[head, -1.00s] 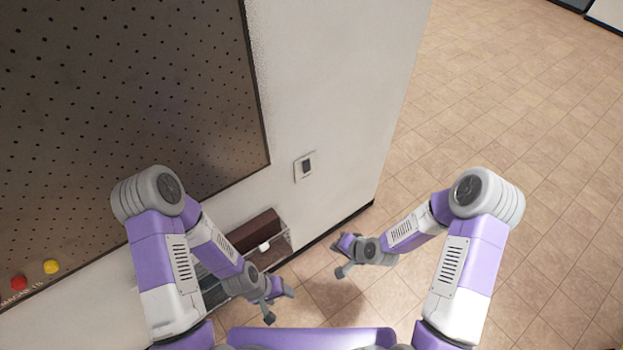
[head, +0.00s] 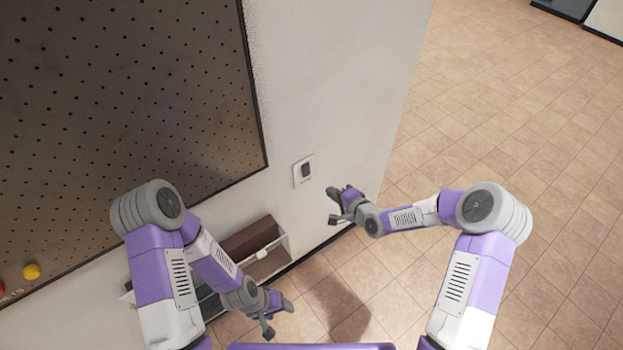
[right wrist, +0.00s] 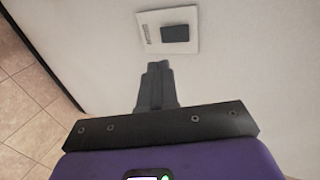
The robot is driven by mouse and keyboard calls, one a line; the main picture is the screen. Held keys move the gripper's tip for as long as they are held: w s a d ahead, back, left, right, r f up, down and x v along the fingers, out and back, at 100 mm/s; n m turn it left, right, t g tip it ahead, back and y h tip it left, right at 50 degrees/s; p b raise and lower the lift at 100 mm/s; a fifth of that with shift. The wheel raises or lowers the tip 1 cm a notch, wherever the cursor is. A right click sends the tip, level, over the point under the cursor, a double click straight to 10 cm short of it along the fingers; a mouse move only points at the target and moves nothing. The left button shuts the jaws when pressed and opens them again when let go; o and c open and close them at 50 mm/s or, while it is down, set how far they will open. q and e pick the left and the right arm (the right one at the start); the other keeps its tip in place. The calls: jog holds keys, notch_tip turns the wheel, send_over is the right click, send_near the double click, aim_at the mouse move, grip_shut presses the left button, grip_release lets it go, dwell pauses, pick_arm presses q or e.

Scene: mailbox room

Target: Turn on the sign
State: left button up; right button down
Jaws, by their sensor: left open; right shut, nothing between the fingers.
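A wall switch (head: 304,170), a white plate with a dark rocker, is on the white wall right of the pegboard. It also shows at the top of the right wrist view (right wrist: 168,31). My right gripper (head: 333,205) is shut and empty, below and to the right of the switch in the head view. In the right wrist view its closed fingers (right wrist: 157,72) point toward the switch, with a gap in the picture between tips and plate. My left gripper (head: 277,318) is open and empty, low near the shelf. No sign that I can identify is in view.
A dark pegboard (head: 130,90) covers the wall at left, with a yellow magnet (head: 31,271) at its lower edge. A low shelf unit with a brown top (head: 252,238) stands against the wall.

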jog(key=b, duration=0.2)
send_near(306, 175)
jog(key=x, duration=0.5)
jog(key=shift+f, duration=0.25)
jog(key=shift+w+a, duration=0.4)
jog(key=shift+w, duration=0.15)
